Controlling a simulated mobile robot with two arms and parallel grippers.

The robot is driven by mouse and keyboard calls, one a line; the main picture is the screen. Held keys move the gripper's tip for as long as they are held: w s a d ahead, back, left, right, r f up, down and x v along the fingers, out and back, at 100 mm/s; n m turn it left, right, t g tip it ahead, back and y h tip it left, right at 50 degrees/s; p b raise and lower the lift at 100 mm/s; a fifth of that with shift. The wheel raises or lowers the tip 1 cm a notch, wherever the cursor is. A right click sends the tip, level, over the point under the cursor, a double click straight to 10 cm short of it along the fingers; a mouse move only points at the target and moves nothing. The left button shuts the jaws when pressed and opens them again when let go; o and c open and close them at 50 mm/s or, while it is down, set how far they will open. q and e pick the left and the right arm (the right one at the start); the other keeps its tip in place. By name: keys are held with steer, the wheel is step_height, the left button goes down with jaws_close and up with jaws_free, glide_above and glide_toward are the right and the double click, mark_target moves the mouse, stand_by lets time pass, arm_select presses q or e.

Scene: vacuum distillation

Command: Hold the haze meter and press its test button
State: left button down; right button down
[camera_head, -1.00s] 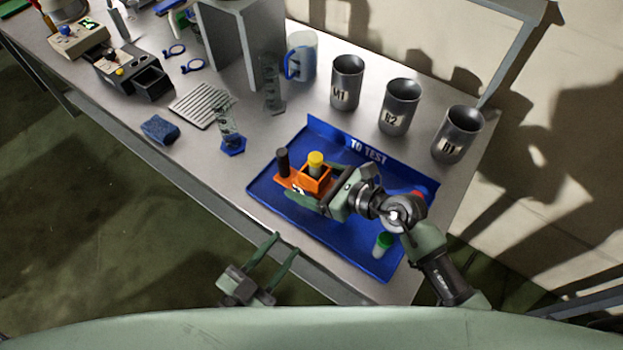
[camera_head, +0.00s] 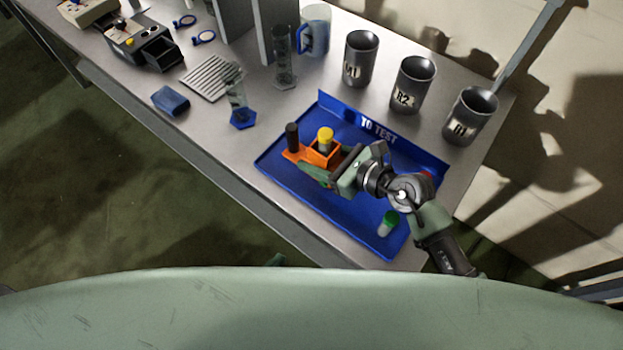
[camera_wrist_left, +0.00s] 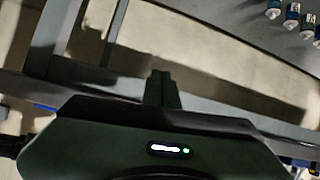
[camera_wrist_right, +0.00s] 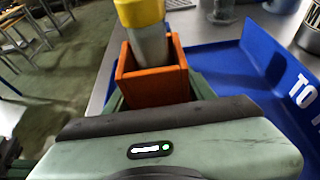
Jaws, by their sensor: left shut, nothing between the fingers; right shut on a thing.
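A dark instrument (camera_head: 143,44) with a yellow button and an open black box at its front stands at the upper left of the head view. It may be the haze meter; I cannot tell for sure. My right gripper (camera_head: 316,172) is shut on an orange holder (camera_head: 322,157) over the blue tray. The holder has a black post and carries a yellow-capped vial (camera_head: 325,140). The holder (camera_wrist_right: 150,83) and vial also show in the right wrist view. My left gripper (camera_wrist_left: 162,80) is shut and empty in the left wrist view; in the head view it is almost entirely hidden.
The blue "TO TEST" tray (camera_head: 280,173) also has a green-capped vial (camera_head: 388,223). Three metal cups (camera_head: 361,60) stand behind it. A ribbed grey plate (camera_head: 206,79), a blue sponge (camera_head: 170,101) and glass cylinders (camera_head: 284,58) are on the bench to the left.

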steer(key=shift+s, duration=0.1)
arm_select(q)
steer(key=w+r+m+g, duration=0.2)
steer(key=w+m+g, duration=0.2)
steer(key=w, duration=0.1)
steer(key=w+r+m+g, duration=0.2)
steer(key=r+m, duration=0.5)
steer(key=r, duration=0.3)
steer(key=w+r+m+g+h, duration=0.1)
steer(key=r+m+g, duration=0.1)
steer(key=r+m, duration=0.6)
steer(key=shift+w+a+r, duration=0.3)
steer(key=shift+w+r, duration=0.1)
steer(key=shift+r, duration=0.45)
steer(key=shift+f, duration=0.1)
